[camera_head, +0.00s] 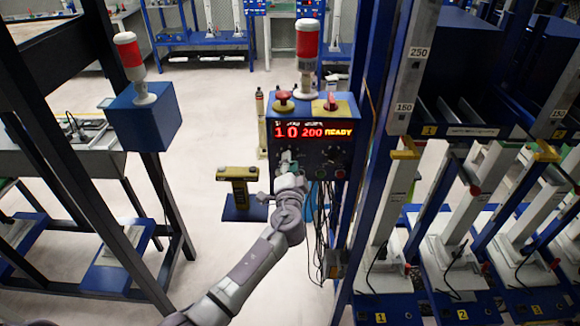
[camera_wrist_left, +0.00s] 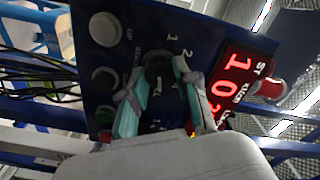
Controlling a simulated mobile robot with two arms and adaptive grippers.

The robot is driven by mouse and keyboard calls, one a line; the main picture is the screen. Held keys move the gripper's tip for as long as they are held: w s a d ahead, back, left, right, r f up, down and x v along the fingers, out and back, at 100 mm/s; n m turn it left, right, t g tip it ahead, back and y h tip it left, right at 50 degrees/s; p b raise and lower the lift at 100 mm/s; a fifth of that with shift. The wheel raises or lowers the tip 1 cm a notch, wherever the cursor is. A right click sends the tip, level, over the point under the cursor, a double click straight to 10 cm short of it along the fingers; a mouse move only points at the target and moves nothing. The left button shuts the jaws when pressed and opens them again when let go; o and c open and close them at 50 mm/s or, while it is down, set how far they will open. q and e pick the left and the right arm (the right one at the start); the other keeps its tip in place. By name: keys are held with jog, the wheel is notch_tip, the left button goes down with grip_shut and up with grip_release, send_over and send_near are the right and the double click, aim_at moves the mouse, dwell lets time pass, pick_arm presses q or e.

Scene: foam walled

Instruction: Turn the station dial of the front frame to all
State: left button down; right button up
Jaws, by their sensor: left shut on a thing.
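The front frame's blue control box (camera_head: 312,135) carries a lit red and yellow display (camera_head: 312,132) reading "1 0 200 READY". My left gripper (camera_head: 288,162) reaches the lower left of the box face and covers the dial there in the head view. In the left wrist view, the dark station dial (camera_wrist_left: 159,70) sits between the two teal-padded fingers of my left gripper (camera_wrist_left: 160,82), which is shut on it. Labels "1" and "2" show beside the dial; the rest of its scale is partly hidden. The display (camera_wrist_left: 235,85) is also in this view. My right gripper is not in view.
Round push buttons (camera_wrist_left: 105,78) sit beside the dial, one marked UP. A red emergency button (camera_head: 284,98) and a red-and-white beacon (camera_head: 307,50) top the box. Loose cables (camera_head: 318,225) hang below. A blue post (camera_head: 372,130) stands close on the right.

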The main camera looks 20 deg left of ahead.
pick_arm(q)
jog(key=shift+m, duration=0.6)
jog(key=c, duration=0.8)
grip_release()
jog(key=shift+c, duration=0.2)
jog(key=v, duration=1.2)
